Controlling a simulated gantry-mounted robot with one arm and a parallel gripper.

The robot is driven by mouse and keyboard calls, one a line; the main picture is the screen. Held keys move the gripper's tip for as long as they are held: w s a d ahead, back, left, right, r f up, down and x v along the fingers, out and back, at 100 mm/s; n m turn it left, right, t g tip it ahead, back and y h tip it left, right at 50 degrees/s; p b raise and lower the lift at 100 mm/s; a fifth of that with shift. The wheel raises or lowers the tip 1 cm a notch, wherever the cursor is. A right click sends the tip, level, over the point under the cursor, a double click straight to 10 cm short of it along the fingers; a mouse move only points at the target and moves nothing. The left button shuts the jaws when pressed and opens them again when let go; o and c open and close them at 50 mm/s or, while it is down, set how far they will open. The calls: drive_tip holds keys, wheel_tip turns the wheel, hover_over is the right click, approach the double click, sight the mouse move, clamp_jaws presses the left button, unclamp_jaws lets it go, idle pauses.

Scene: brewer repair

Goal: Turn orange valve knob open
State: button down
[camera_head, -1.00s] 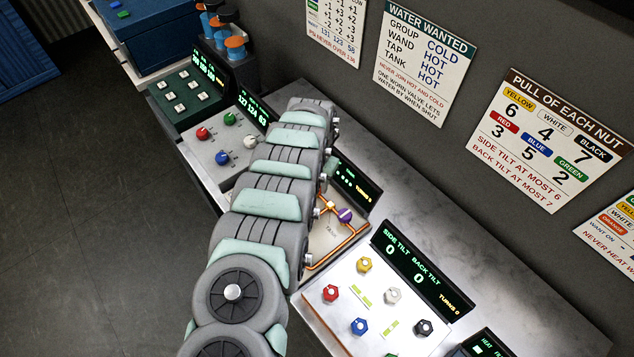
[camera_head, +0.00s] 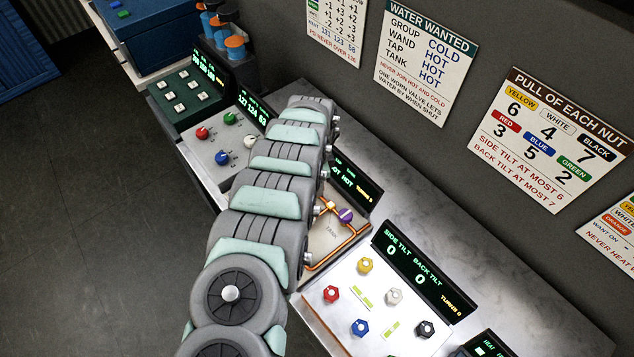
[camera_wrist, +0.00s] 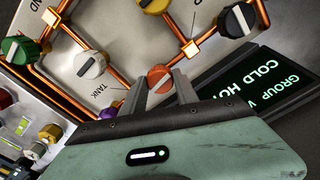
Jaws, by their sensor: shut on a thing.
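The orange valve knob (camera_wrist: 160,76) shows in the wrist view on a pale panel (camera_wrist: 120,22) with copper pipes. My gripper (camera_wrist: 166,88) has its two fingers at the knob, one on each side, and is shut on it. The fingers partly cover the knob, so its full angle is hard to read. In the head view my arm hides the knob and the gripper. A display (camera_wrist: 262,80) beside the panel reads "GROUP" and "COLD HO", with the rest cut off. In the head view this display (camera_head: 356,182) shows "OT HOT" and "TURNS 0".
Close to the orange knob are a white knob (camera_wrist: 90,64), a black knob (camera_wrist: 236,20), a green knob (camera_wrist: 18,48) and a purple knob (camera_head: 345,215). A panel with coloured nuts (camera_head: 345,280) lies to the right. A "WATER WANTED" sign (camera_head: 425,62) hangs on the wall.

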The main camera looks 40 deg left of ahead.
drive_tip(key=shift+f+m, duration=0.1)
drive_tip(key=shift+m, duration=0.4)
idle(0.3)
drive_tip(key=c, duration=0.9)
unclamp_jaws()
drive_tip(key=shift+c, duration=0.2)
drive_tip(key=shift+r, duration=0.2)
wheel_tip(320, 180, up, 11)
drive_tip(key=b, duration=0.1)
drive_tip(key=shift+f, duration=0.2)
